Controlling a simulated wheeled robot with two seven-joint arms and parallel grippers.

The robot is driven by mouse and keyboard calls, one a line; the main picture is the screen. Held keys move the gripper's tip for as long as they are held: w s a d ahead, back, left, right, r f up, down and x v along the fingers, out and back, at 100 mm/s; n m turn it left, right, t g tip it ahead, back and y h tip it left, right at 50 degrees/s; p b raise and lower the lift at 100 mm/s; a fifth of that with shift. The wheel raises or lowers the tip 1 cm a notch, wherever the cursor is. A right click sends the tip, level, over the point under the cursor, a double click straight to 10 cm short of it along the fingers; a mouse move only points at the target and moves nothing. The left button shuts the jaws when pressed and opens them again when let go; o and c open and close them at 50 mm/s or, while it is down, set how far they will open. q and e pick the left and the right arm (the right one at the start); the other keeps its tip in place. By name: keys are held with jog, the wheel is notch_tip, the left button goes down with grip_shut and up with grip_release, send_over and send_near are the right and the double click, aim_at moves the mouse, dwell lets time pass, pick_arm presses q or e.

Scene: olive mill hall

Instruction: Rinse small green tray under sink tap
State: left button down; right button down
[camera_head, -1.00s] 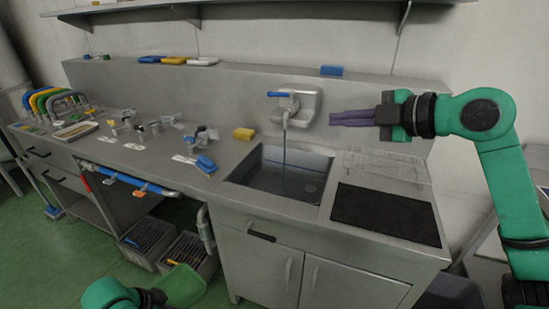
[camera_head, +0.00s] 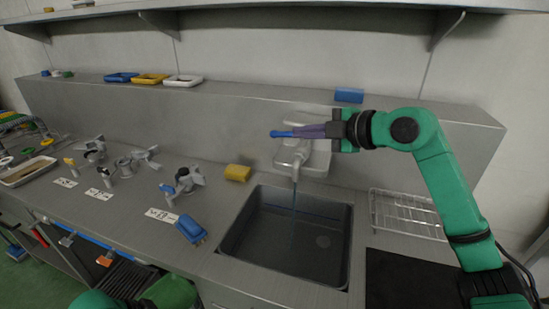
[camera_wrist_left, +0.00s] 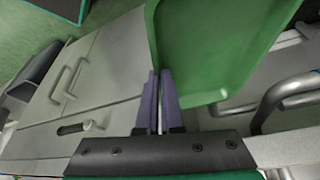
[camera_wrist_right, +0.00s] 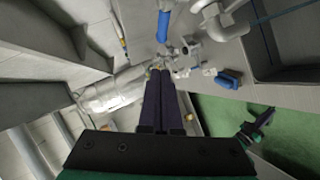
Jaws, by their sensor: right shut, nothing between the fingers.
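The small green tray (camera_wrist_left: 215,45) is in my left gripper (camera_wrist_left: 160,100), its edge between the fingers in the left wrist view. In the head view the tray (camera_head: 172,291) shows at the bottom edge, in front of the counter. The tap (camera_head: 300,155) is on the wall behind the sink (camera_head: 232,232), and a thin stream of water (camera_head: 294,200) runs from it. My right gripper (camera_head: 299,131) is shut and empty, its tips at the tap's blue lever (camera_head: 281,134). I cannot tell whether they touch. My right fingers also show in the right wrist view (camera_wrist_right: 158,72).
A yellow sponge (camera_head: 238,172) lies left of the tap and a blue brush (camera_head: 190,229) left of the sink. A wire rack (camera_head: 405,215) and black mat (camera_head: 410,280) are right of it. A blue sponge (camera_head: 349,95) sits on the ledge. The basin looks empty.

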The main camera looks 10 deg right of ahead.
aim_at(277, 134)
pick_arm(q)
jog(key=shift+w+r+p, duration=0.15)
jog(key=shift+r+p, duration=0.15)
jog(key=shift+r, duration=0.25)
jog(key=shift+f+b, duration=0.55)
pick_arm(e)
jog(key=w+f, duration=0.1)
jog(key=w, duration=0.1)
jog(key=w+a+f, duration=0.1)
jog(key=w, duration=0.1)
jog(key=w+f, duration=0.1)
jog(key=w, duration=0.1)
jog(key=shift+w+a+f, duration=0.15)
jog(key=shift+w+a, duration=0.05)
jog(key=shift+w+d+f, duration=0.1)
jog(key=shift+w, duration=0.15)
